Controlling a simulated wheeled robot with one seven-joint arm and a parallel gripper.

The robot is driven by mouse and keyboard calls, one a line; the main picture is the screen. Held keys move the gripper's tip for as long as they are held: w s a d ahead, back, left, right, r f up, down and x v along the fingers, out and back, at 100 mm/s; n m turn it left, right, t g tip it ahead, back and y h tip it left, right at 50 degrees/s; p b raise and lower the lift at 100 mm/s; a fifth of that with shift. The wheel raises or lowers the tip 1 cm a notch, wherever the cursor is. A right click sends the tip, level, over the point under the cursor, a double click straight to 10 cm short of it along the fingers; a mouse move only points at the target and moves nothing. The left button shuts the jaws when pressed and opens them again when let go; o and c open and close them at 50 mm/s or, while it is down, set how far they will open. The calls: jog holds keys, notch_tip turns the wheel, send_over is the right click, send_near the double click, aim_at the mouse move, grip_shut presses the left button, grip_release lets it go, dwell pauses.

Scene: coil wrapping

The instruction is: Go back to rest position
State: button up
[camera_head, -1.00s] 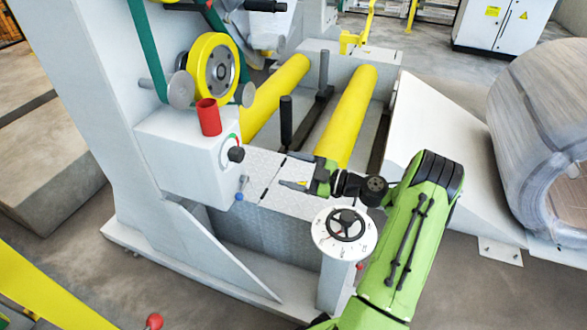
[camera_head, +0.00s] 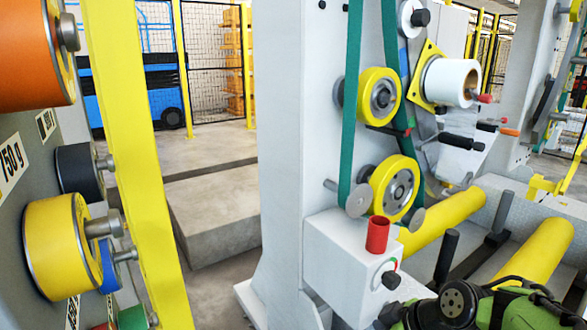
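My green and black arm (camera_head: 500,308) shows at the bottom right, folded low in front of the wrapping machine. A round black joint (camera_head: 456,302) of it faces the camera. A dark part at its left end, close to the white box (camera_head: 345,270) on the machine, is cut by the bottom edge of the picture. My gripper's fingers cannot be made out there, so I cannot tell whether they are open or shut, or hold anything. A red cup-like piece (camera_head: 377,235) stands on top of the white box.
The machine's tall white post (camera_head: 285,130) carries green belts and yellow wheels (camera_head: 393,187). Yellow rollers (camera_head: 535,253) lie behind my arm. At left, a yellow post (camera_head: 140,170) and a rack of coloured rolls (camera_head: 55,245) stand close. Concrete floor shows between.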

jog(key=s+r+m+t+h, duration=0.1)
jog(key=s+r+m+h, duration=0.3)
jog(key=s, duration=0.5)
jog(key=s+r+m+h, duration=0.1)
jog(key=s+m, duration=0.5)
jog(key=s, duration=0.4)
notch_tip(320, 180, up, 16)
jog(key=p, duration=1.5)
jog(key=shift+w+a+f+p, duration=0.15)
jog(key=shift+w+f+p, duration=0.05)
jog(key=shift+w+p, duration=0.1)
